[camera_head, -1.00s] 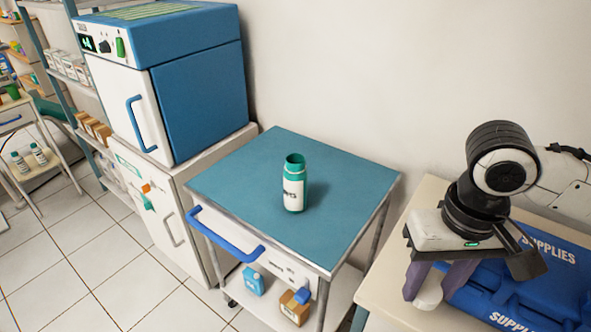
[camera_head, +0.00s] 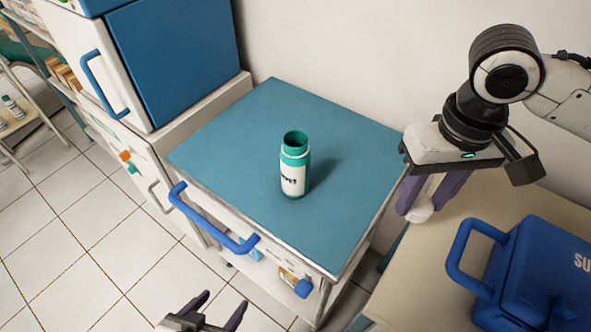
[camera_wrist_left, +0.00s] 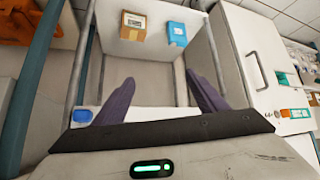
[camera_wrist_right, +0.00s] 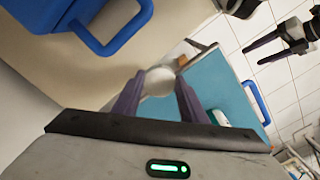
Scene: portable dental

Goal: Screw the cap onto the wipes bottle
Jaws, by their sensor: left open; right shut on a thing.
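The wipes bottle (camera_head: 294,166) stands upright and uncapped on the blue top of the cart (camera_head: 240,130). It is white and teal with an open teal mouth. My right gripper (camera_head: 424,212) is shut on a round white cap (camera_head: 421,211), to the right of the bottle and apart from it. The cap shows between the fingers in the right wrist view (camera_wrist_right: 158,80). My left gripper (camera_head: 218,305) is open and empty, low in front of the cart. Its spread fingers show in the left wrist view (camera_wrist_left: 160,95).
A blue supplies case (camera_head: 540,275) with a handle sits on the beige table (camera_head: 410,285) at right. A blue rail handle (camera_head: 205,225) runs along the cart's front. A blue and white cabinet unit (camera_head: 175,60) stands at left. The cart top around the bottle is clear.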

